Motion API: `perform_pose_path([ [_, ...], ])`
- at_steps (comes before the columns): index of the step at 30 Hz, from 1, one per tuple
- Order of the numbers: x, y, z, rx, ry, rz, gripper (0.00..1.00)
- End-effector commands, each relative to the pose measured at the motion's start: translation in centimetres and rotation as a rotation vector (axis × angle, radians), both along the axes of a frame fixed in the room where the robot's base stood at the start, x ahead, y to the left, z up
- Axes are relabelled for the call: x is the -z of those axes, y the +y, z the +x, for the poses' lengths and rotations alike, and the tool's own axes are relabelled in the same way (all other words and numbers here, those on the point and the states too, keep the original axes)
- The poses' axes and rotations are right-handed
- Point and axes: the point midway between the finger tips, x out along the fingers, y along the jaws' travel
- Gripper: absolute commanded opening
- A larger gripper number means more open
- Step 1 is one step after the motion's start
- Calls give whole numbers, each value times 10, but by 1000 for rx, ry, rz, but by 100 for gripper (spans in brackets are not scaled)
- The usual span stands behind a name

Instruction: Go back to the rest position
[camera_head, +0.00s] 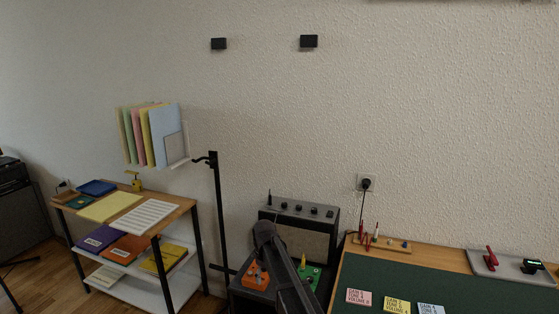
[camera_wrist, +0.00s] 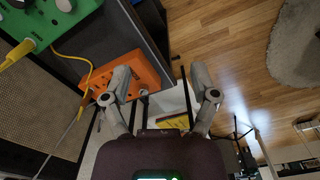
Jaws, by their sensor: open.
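My gripper (camera_wrist: 162,90) is open in the wrist view, with its two fingers spread and nothing between them. It points down past an orange pedal (camera_wrist: 133,74), which lies near the left finger; I cannot tell if they touch. In the head view my arm rises in front of the amplifier and hides the gripper. The orange pedal (camera_head: 256,276) shows there to the left of my arm, and a green pedal (camera_head: 309,275) to its right. The green pedal (camera_wrist: 38,22) also shows at the upper left of the wrist view.
A black amplifier (camera_head: 312,222) stands against the wall behind my arm. A shelf unit (camera_head: 183,206) with folders and sheets is at the left, beside a black stand (camera_head: 218,200). A table with a green mat (camera_head: 430,280) is at the right. Wood floor (camera_wrist: 215,42) is open.

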Motion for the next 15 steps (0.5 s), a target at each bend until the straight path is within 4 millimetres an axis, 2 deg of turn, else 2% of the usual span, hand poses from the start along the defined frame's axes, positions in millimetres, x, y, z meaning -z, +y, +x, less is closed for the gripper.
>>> perform_pose_path([
  [9,0,-48,-35,132,-10,4,76],
  [15,0,-92,-73,270,-20,8,76],
])
